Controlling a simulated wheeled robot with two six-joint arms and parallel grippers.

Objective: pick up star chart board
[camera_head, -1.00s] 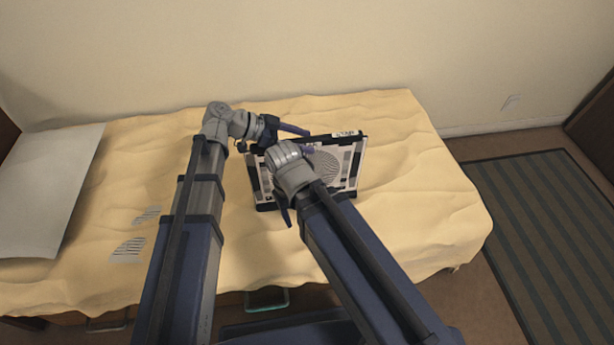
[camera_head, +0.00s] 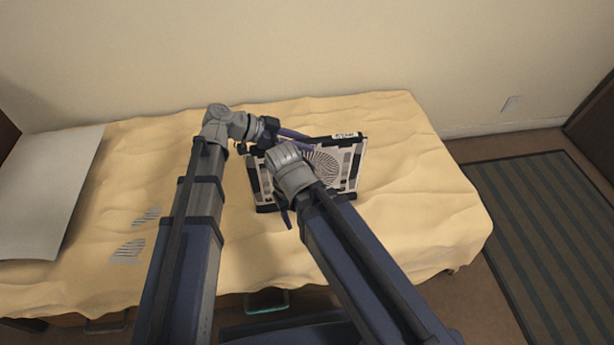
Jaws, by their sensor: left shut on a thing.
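The star chart board (camera_head: 349,165) is a white panel with a round dark pattern and a black frame. It is in the middle of the head view, above or on the sand-coloured cover; I cannot tell if it touches. My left gripper (camera_head: 290,135) reaches over from the left and is shut on the board near its top edge. My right gripper (camera_head: 284,212) is in front of the board's left part and hides some of it. Its fingertips are mostly hidden behind its wrist.
The sand-coloured, rumpled cover (camera_head: 420,200) has free room to the right of the board. A grey-white sheet (camera_head: 45,190) lies at the far left, with small striped patches (camera_head: 128,249) near it. A wall stands behind. A striped rug (camera_head: 550,225) lies on the floor at right.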

